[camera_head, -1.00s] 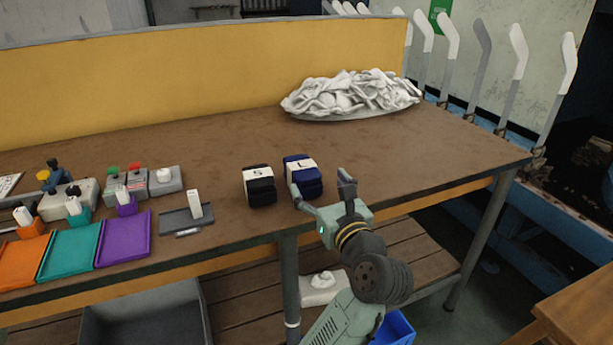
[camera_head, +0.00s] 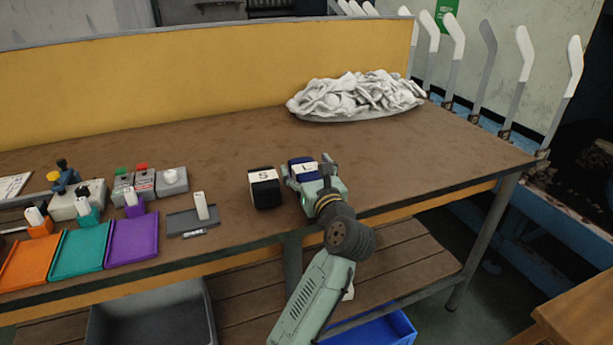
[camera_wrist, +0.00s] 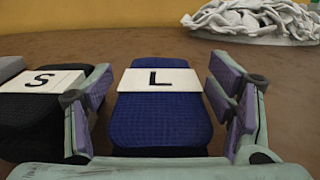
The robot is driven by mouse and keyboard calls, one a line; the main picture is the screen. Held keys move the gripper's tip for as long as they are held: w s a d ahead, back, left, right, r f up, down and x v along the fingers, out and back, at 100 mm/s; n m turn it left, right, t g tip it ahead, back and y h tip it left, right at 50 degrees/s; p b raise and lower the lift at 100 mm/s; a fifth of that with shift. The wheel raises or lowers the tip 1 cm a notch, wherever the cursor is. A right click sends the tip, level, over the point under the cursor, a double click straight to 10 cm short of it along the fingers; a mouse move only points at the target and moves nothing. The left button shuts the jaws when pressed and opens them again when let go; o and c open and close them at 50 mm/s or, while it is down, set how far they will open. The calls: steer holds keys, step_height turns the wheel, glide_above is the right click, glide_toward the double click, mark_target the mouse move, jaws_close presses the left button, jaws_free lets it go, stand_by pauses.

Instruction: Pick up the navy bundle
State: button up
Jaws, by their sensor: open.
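The navy bundle (camera_wrist: 158,117) lies on the table with a white band marked "L" around it. In the head view the navy bundle (camera_head: 303,169) is partly hidden by my gripper (camera_head: 312,172). In the wrist view my gripper (camera_wrist: 163,100) is open, with one finger on each side of the navy bundle. Small gaps show between the fingers and the bundle's sides. A black bundle (camera_wrist: 30,120) marked "S" lies close to the left finger; it also shows in the head view (camera_head: 265,190).
Orange, teal and purple trays (camera_head: 132,238) and several small devices stand on the left. A grey stand (camera_head: 193,222) is left of the black bundle. The table (camera_head: 430,150) is clear to the right.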

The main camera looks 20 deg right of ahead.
steer(key=c, duration=1.2)
